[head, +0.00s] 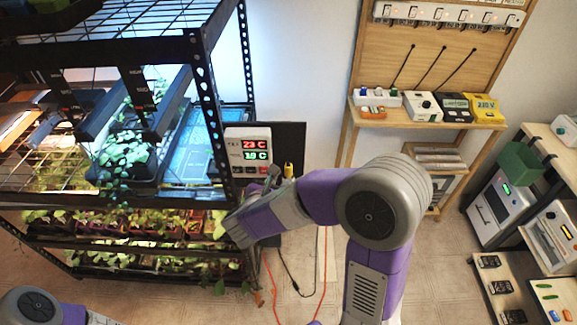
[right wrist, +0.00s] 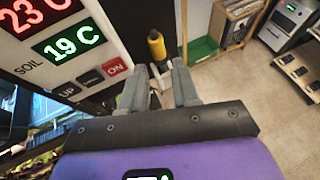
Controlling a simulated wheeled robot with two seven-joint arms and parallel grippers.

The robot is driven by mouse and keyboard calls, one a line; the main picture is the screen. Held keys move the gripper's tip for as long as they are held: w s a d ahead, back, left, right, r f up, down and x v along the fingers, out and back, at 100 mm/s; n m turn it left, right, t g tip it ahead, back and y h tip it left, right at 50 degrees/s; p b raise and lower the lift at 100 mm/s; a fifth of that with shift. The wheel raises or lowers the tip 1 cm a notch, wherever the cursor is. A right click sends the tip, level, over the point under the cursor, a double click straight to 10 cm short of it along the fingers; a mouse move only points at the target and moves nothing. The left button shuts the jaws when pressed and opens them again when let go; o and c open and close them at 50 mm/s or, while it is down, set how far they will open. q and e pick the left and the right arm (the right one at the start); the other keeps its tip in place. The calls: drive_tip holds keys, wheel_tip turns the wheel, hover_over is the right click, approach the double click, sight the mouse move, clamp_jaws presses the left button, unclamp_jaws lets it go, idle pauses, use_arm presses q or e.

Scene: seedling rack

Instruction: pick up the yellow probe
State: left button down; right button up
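The yellow probe (head: 289,170) stands upright beside the temperature controller, at its right edge. In the right wrist view the probe (right wrist: 156,44) shows a yellow handle with a dark top and a pale lower part. My right gripper (right wrist: 160,66) is open, its two grey fingers apart, with the probe's lower part in line with the gap between the tips. I cannot tell whether the fingers touch it. In the head view my right gripper (head: 270,177) is partly hidden by its own wrist. My left gripper is not in view.
The controller (head: 248,152) shows red and green digits, with a dark panel (head: 291,140) behind it. The black plant rack (head: 209,110) stands at left. A wooden bench (head: 416,121) with meters stands behind right. Red and black cables (head: 284,272) run down to the floor.

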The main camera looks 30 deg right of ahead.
sight(287, 168)
drive_tip(key=shift+t, duration=0.3)
drive_tip(key=x, duration=0.7)
drive_tip(key=shift+w+d+r, duration=0.2)
drive_tip(key=shift+w+r, duration=0.1)
drive_tip(key=shift+c, duration=0.2)
clamp_jaws()
drive_tip(key=shift+r, duration=0.1)
